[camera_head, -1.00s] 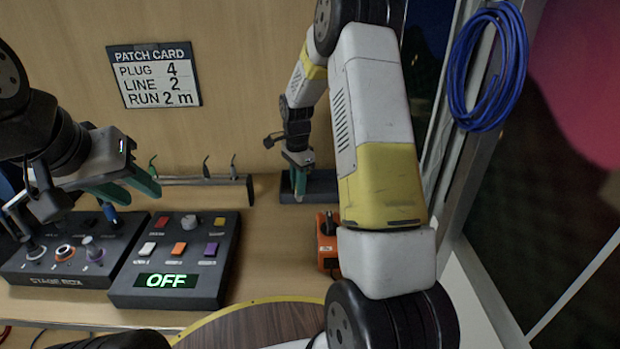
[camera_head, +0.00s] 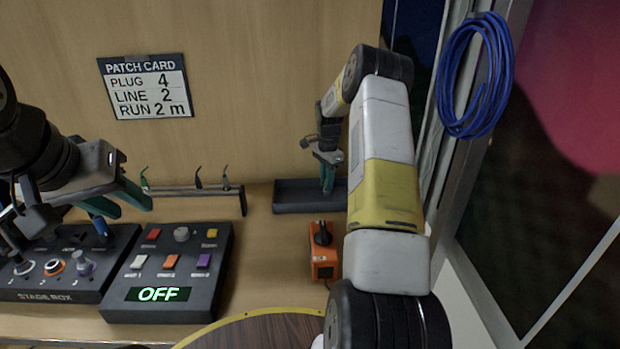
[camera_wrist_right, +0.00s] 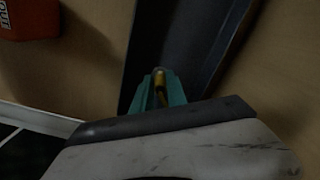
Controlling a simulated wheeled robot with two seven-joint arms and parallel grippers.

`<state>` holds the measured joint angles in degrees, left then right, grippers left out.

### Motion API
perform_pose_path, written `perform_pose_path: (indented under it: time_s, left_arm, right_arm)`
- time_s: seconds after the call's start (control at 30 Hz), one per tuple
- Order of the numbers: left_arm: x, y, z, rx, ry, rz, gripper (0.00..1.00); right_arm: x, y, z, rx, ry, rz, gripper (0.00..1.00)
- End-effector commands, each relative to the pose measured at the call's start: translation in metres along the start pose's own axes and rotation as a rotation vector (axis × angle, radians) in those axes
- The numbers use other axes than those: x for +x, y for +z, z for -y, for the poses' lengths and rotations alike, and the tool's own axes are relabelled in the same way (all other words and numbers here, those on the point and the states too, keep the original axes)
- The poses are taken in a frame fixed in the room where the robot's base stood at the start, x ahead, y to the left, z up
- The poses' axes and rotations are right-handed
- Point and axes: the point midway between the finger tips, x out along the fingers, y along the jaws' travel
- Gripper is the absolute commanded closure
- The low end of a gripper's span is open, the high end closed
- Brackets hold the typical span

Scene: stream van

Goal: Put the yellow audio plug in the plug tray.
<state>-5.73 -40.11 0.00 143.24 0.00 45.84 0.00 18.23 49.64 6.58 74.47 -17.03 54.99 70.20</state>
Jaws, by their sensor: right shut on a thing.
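The yellow audio plug (camera_wrist_right: 160,78) shows as a small yellow piece between the green fingers of my right gripper (camera_wrist_right: 160,90) in the right wrist view. In the head view my right gripper (camera_head: 328,180) points down over the dark plug tray (camera_head: 296,197) at the back wall. The tray also shows in the right wrist view (camera_wrist_right: 195,50). I cannot tell whether the plug touches the tray floor. My left gripper (camera_head: 128,200) is at the left above the stage box, its green fingers apart with nothing seen between them.
A dark rack (camera_head: 190,191) with several hooks stands left of the tray. An orange box (camera_head: 324,252) stands in front of the tray. The stage box (camera_head: 40,283) and a button panel (camera_head: 165,290) reading OFF lie at the left. A blue cable coil (camera_head: 475,75) hangs at the right.

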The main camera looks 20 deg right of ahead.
Motion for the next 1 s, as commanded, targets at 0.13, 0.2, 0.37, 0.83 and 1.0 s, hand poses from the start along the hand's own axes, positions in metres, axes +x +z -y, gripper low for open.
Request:
perform_pose_path:
  time_s: [0.13,0.2,0.37,0.83,1.0]
  left_arm:
    - [0.000,0.000,0.000,0.000,0.000,0.000,0.64]
    - [0.000,0.000,0.000,0.000,0.000,0.000,0.64]
    - [0.000,0.000,0.000,0.000,0.000,0.000,0.64]
    - [0.000,0.000,0.000,0.000,0.000,0.000,0.64]
    - [0.000,0.000,0.000,0.000,0.000,0.000,0.64]
  right_arm:
    - [0.020,0.001,-0.001,-0.001,0.002,0.001,1.00]
    - [0.021,0.001,0.000,-0.001,0.001,0.001,1.00]
    - [0.021,0.001,0.000,-0.001,0.001,0.000,1.00]
    - [0.024,0.001,0.000,-0.001,0.001,0.000,0.60]
    - [0.019,0.000,0.000,0.000,-0.001,0.000,0.60]
